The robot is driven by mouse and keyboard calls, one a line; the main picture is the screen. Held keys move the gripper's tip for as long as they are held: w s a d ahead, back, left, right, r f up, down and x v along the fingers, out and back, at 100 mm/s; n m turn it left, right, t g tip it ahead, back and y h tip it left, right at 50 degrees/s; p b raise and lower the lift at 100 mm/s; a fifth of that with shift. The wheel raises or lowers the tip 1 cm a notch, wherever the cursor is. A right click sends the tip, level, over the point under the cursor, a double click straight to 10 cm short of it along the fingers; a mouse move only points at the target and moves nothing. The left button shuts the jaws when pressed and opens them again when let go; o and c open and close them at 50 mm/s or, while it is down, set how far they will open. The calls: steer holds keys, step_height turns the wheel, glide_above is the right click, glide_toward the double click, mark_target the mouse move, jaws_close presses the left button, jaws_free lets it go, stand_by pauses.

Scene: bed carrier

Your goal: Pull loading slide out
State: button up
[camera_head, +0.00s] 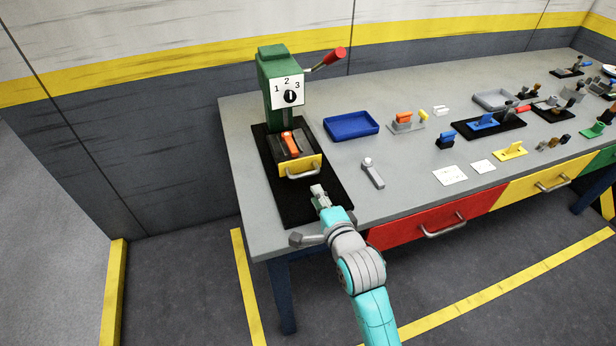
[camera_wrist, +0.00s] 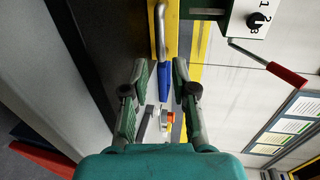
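The loading slide has a yellow front plate (camera_head: 300,166) with a grey bar handle (camera_head: 303,174) and sits at the foot of a green machine (camera_head: 278,70). An orange piece (camera_head: 290,145) lies on top of the slide. In the wrist view the yellow plate (camera_wrist: 172,32) and handle (camera_wrist: 159,35) are at the top, beyond my fingertips. My gripper (camera_head: 317,191) is in front of the handle, apart from it, over the black base plate (camera_head: 290,213). In the wrist view my gripper (camera_wrist: 154,75) is open with nothing held between its fingers.
The machine has a dial (camera_head: 290,96) marked 1 to 3 and a red-tipped lever (camera_head: 334,56). A blue tray (camera_head: 351,125) and a grey lever-like part (camera_head: 372,172) stand to the right. More parts fill the table's right side. A red drawer (camera_head: 430,226) is below.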

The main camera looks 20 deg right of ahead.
mark_target(307, 187)
steer(key=w, duration=0.3)
steer(key=w+f, duration=0.1)
steer(key=w, duration=0.4)
steer(key=shift+w+f, duration=0.3)
steer(key=shift+f, duration=0.1)
jaws_close()
